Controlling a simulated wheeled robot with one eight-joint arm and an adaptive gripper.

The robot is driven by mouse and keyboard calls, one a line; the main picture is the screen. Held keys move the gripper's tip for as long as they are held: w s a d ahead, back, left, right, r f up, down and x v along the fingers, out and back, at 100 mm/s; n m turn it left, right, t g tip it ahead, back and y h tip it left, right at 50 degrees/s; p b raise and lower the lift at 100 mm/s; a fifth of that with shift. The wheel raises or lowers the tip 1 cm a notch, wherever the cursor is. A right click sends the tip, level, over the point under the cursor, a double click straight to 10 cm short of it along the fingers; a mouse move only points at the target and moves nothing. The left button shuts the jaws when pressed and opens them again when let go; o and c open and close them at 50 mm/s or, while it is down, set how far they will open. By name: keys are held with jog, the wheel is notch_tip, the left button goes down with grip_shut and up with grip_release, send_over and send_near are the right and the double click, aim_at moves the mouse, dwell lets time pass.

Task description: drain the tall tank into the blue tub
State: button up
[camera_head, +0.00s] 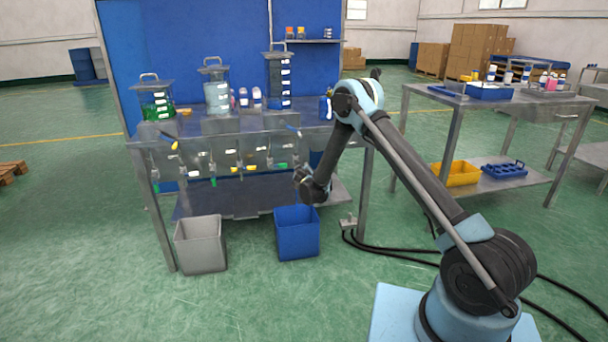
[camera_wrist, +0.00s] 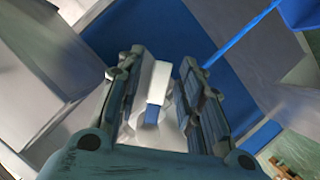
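The tall tank (camera_head: 279,82) stands at the right of the bench top, dark blue inside with white marks; its liquid level is hard to read. The blue tub (camera_head: 297,240) stands on the floor below the bench front. My gripper (camera_head: 300,178) is above the tub, at the bench's front. In the wrist view its two fingers (camera_wrist: 163,62) are apart, with a white and blue piece (camera_wrist: 154,88) between them; I see no clear contact. A thin blue line (camera_wrist: 240,35), like a liquid stream, runs towards a blue surface at upper right. The tall tank's valve is hidden or too small to make out.
A grey tub (camera_head: 201,250) stands left of the blue one. A green-filled tank (camera_head: 156,104) and a pale tank (camera_head: 216,96) share the bench. Several valves hang along its front. Black hoses (camera_head: 390,249) lie on the floor at right. A side table (camera_head: 480,100) stands further right.

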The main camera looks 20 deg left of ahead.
jog(key=v, duration=1.1)
jog(key=shift+s, duration=0.2)
jog(key=c, duration=0.4)
jog(key=shift+w+d+f, duration=0.2)
jog(key=shift+w+d, duration=0.05)
grip_shut()
jog(key=w+d+f+m+g+y, duration=0.1)
jog(key=w+d+f+m+g, duration=0.45)
jog(key=d+g, duration=0.2)
jog(key=w+d+r+m+g+y, duration=0.1)
jog(key=w+d+r+m+y, duration=0.15)
jog(key=r, duration=0.35)
jog(key=w+d+r+m+g+y, duration=0.1)
jog(key=w+r+m+y, duration=0.1)
jog(key=r+y, duration=0.25)
jog(key=s+x, duration=0.1)
jog(key=x, duration=1.1)
jog(key=shift+s+a+f, duration=0.25)
jog(key=shift+s+f, duration=0.05)
jog(key=shift+f, duration=0.1)
